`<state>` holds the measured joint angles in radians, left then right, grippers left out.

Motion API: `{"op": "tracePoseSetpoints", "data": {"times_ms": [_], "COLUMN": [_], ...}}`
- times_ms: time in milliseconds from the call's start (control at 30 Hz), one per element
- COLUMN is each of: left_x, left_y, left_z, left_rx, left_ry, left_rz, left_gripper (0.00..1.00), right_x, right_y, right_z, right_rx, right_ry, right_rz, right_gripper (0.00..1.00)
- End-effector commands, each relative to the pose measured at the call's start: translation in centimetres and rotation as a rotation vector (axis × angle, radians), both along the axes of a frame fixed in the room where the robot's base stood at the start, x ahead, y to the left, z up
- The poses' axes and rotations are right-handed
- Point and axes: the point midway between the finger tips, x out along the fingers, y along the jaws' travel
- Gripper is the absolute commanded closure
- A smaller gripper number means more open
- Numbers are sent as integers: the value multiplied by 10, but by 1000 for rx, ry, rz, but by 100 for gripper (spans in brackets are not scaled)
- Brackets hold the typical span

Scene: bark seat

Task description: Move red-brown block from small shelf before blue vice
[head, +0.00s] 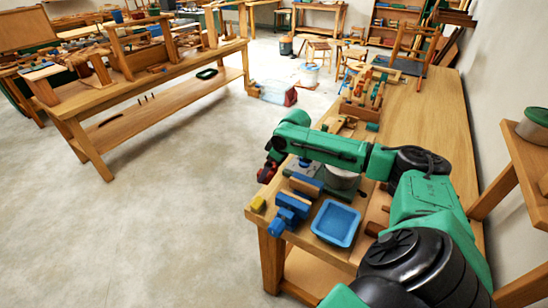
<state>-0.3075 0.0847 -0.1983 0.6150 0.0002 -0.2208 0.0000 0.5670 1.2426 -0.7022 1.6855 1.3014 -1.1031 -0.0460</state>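The blue vice (291,208) is fixed at the near left edge of the wooden bench (262,222). My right arm reaches from the lower right over the bench, and its gripper (272,156) hangs beyond the vice at the bench's left edge. Its fingers are small and dark, so I cannot tell if they are open or shut. A dark red thing (266,173) shows just below it; I cannot tell if it is a held block or a fixture. A small wooden shelf (528,160) stands at the right. I cannot pick out the red-brown block for certain. My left gripper is not in view.
A blue tray (336,223) lies right of the vice, and a yellow block (258,203) lies left of it. A dark brown piece (375,229) lies beside my arm. A tin with a green lid (535,125) stands on the shelf.

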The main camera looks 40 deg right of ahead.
Motion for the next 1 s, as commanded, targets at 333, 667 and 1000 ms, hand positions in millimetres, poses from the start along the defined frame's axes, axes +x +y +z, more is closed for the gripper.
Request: {"op": "tracePoseSetpoints", "data": {"times_ms": [333, 667, 1000], "left_x": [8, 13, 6], "left_y": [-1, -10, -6], "left_z": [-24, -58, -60], "left_rx": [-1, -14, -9], "left_ry": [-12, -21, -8], "left_rz": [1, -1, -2], "left_gripper": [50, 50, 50], "right_x": [0, 0, 1], "right_y": [-1, 0, 0], "right_z": [-21, -49, -64], "right_rx": [-2, 0, -1], "right_ry": [0, 1, 0], "right_rz": [1, 0, 0], "right_gripper": [63, 63, 63]}}
